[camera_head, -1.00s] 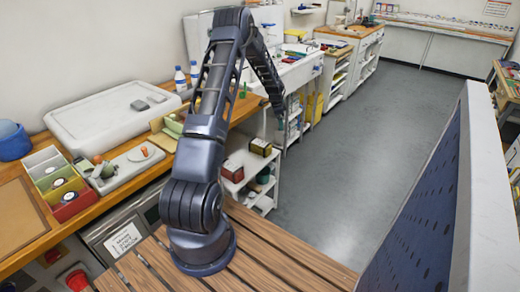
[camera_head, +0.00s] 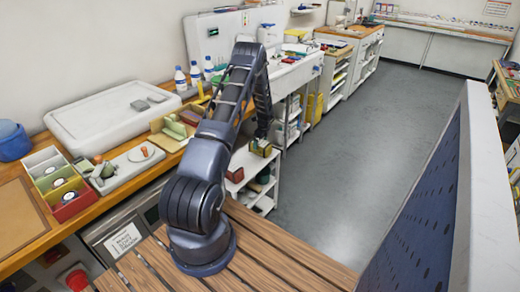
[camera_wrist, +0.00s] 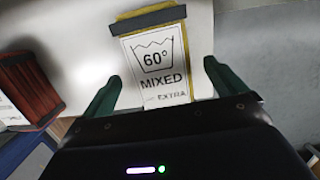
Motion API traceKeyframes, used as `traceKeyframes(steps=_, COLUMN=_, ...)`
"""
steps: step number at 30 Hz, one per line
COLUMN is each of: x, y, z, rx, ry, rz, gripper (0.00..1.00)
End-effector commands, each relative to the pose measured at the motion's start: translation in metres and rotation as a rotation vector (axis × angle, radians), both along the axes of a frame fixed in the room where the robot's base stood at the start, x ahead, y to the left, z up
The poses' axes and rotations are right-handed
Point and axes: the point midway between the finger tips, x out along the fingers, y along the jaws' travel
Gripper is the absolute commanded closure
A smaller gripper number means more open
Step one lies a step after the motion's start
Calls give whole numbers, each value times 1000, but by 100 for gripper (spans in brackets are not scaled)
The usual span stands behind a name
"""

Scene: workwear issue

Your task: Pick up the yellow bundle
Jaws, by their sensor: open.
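The yellow bundle shows in the wrist view as a block with a yellow edge (camera_wrist: 150,19) and a white label reading "60° MIXED EXTRA". In the head view the yellow bundle (camera_head: 265,149) sits on the white shelf unit beside the bench, right under the end of my arm. My gripper (camera_wrist: 162,72) is open, with one green finger at the left and one at the right of the label. No clear contact shows between the fingers and the bundle. The bundle's far side and underside are hidden.
A red ribbed bundle (camera_wrist: 30,85) stands left of my gripper; it also shows in the head view (camera_head: 234,174). The white shelf (camera_head: 250,160) has a lower level with items. The grey floor (camera_head: 350,180) to the right is clear.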

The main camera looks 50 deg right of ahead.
Motion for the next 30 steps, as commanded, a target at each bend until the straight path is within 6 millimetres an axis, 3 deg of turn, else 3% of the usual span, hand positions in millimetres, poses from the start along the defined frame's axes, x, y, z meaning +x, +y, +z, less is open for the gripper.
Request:
traceKeyframes(steps=9, x=5, y=1, z=-39, rx=2, ry=1, rz=2, gripper=4)
traceKeyframes(steps=18, x=6, y=0, z=-44, rx=0, ry=1, rz=1, gripper=4)
traceKeyframes(steps=27, x=6, y=0, z=-44, rx=0, ry=1, rz=1, gripper=60)
traceKeyframes(steps=30, x=6, y=0, z=-44, rx=0, ry=1, rz=1, gripper=60)
